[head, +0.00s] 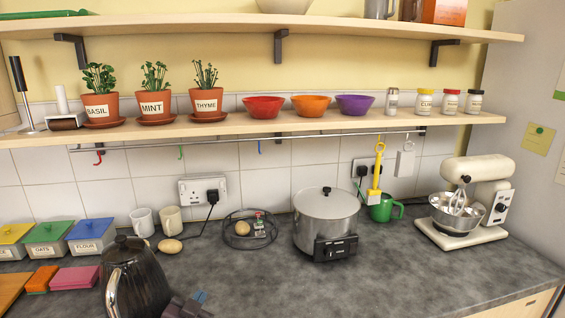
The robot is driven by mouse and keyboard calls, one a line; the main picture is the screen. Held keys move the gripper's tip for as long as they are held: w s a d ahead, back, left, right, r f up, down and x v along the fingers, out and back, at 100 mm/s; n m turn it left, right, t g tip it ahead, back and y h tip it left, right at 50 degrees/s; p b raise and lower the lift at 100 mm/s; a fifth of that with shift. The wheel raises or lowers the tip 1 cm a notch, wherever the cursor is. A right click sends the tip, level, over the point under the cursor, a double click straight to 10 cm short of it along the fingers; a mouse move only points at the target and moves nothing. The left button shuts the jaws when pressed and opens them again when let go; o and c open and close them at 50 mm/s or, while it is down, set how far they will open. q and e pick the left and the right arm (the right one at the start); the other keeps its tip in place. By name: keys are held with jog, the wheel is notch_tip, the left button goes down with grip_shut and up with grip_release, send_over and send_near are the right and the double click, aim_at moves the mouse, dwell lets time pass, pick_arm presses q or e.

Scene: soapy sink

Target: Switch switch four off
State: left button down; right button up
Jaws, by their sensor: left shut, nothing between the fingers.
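A white double wall socket (202,189) with a dark plug in its right side is on the tiled wall, left of centre. A second socket (366,168) is on the wall at the right, with a dark plug in it and a yellow hanging tool partly in front. No number is readable on either, so I cannot tell which switch is number four or how it is set. My left gripper (190,304) shows only in part at the bottom edge, right of the kettle. It is shut and empty, well apart from both sockets. My right gripper is out of view.
A dark kettle (135,281) stands at the front left. Mugs (171,219), a wire basket (250,229) and a mixer (470,205) stand farther back. The front middle worktop is clear.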

pick_arm(q)
jog(key=s+a+f+n+g+y, duration=0.1)
jog(key=s+a+f, duration=0.3)
jog(key=s+f, duration=0.5)
jog(key=s+a+f+n+g+y+b, duration=0.1)
jog(key=s+a+f+n+g, duration=0.2)
jog(key=s+f, duration=0.6)
jog(key=s+a+n, duration=0.1)
jog(key=s, duration=0.7)
jog(key=shift+s+a+f+g, duration=0.2)
jog(key=shift+s+a+g, duration=0.1)
jog(key=shift+g, duration=0.1)
